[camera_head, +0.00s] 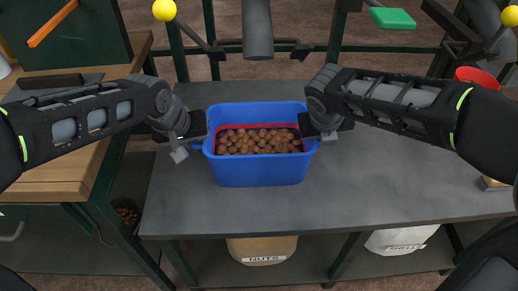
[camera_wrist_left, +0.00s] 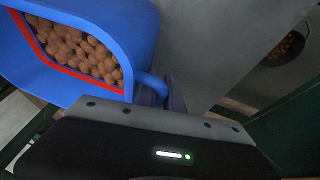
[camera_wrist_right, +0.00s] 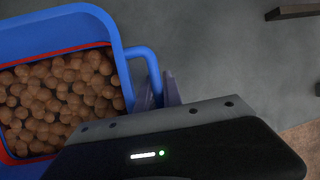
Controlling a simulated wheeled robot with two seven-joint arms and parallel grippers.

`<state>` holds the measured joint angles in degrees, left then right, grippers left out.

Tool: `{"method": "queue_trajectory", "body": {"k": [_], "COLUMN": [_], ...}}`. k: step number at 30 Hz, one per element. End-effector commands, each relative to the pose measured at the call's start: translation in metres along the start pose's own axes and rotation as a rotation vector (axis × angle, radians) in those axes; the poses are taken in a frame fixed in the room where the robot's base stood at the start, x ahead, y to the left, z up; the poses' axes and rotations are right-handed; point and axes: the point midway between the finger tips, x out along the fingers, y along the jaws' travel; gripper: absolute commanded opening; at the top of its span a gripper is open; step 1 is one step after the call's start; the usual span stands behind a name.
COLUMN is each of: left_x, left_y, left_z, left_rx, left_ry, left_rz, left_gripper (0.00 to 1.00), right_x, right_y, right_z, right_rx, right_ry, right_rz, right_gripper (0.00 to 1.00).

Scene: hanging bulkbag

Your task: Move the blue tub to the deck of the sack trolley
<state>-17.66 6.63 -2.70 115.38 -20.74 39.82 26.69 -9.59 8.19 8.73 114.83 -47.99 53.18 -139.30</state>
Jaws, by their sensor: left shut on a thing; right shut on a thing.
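The blue tub (camera_head: 260,172) is on or just above the grey bench top (camera_head: 400,190), below a hanging grey spout. It is filled with brown nuts (camera_head: 258,141) and has a red line around the inside. My left gripper (camera_head: 199,145) is shut on the tub's left handle, which shows in the left wrist view (camera_wrist_left: 150,84). My right gripper (camera_head: 318,138) is shut on the right handle, seen in the right wrist view (camera_wrist_right: 148,68). The tub looks level. I cannot tell whether its base touches the bench. No sack trolley is clearly identifiable.
The grey spout (camera_head: 257,30) hangs behind the tub. A wooden bench (camera_head: 50,175) stands at left. A red container (camera_head: 478,76) is at the right rear. Sacks marked NUTS (camera_head: 262,247) and SHELLS (camera_head: 400,240) sit below. The bench right of the tub is mostly clear.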

Motion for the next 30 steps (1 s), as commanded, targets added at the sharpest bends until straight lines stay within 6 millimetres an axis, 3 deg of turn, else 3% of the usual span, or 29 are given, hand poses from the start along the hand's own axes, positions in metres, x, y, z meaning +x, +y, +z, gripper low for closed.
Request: {"method": "queue_trajectory", "body": {"k": [18,30], "left_x": [-0.042,-0.046], "left_y": [0.009,0.011], "left_z": [-0.018,-0.020], "left_rx": [0.001,0.001], "left_ry": [0.003,0.003], "left_rz": [0.001,0.001], "left_gripper": [0.00,0.00], "right_x": [-0.042,-0.046], "right_y": [-0.009,-0.009], "right_z": [0.018,0.020], "right_rx": [0.000,0.000], "right_ry": [-0.003,-0.003], "right_rz": [0.001,0.001], "right_gripper": [0.00,0.00]}}
